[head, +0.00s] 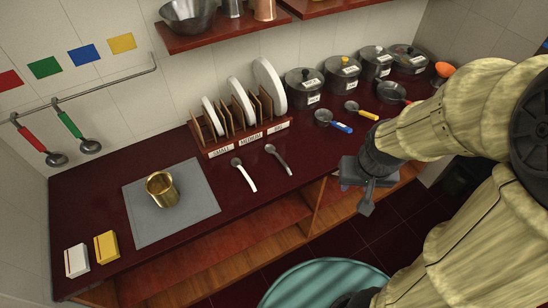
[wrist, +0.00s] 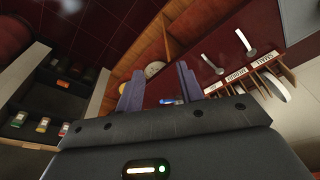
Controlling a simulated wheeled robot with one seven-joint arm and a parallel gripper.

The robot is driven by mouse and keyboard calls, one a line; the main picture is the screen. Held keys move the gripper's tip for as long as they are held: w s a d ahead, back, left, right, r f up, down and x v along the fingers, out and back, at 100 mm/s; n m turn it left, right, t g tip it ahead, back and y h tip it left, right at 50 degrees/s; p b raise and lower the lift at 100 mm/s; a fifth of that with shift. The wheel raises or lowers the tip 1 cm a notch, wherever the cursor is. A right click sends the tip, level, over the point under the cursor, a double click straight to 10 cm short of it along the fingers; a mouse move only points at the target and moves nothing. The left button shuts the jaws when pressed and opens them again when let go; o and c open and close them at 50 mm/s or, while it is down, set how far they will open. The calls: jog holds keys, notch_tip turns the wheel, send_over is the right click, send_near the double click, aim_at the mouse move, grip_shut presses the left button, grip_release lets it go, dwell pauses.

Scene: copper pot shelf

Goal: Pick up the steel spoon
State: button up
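Two spoons lie on the dark red counter (head: 85,195), in front of the plate rack. The grey one on the right, which looks like the steel spoon (head: 277,159), has its handle toward the counter's front edge. The other spoon (head: 243,174) has a white handle and lies to its left. In the wrist view the grey spoon (wrist: 213,65) and white-handled spoon (wrist: 243,42) lie beyond the fingers, to the right. My gripper (head: 356,196) is to the right of both spoons, near the counter's front edge. Its fingers (wrist: 159,85) are apart, with nothing between them.
The plate rack (head: 246,139) stands behind the spoons. A blue-handled pan (head: 333,121) and yellow-handled one (head: 361,111) lie to the right, before several lidded pots (head: 343,75). A brass cup (head: 162,190) stands on a grey mat (head: 195,207) at left.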

jog(key=w+f+n+t+b, duration=0.3)
jog(key=w+f+t+b, duration=0.2)
jog(key=w+f+b, duration=0.65)
jog(key=w+a+f+n+t+y+b, duration=0.2)
jog(key=a+f+y+b, duration=0.5)
jog(key=f+b, duration=0.5)
jog(key=n+t+y+b, duration=0.1)
jog(key=n, duration=0.1)
jog(key=shift+w+n+b, duration=0.25)
jog(key=shift+n+b, duration=0.05)
jog(key=shift+a, duration=0.15)
jog(key=x, duration=1.2)
jog(key=shift+a, duration=0.1)
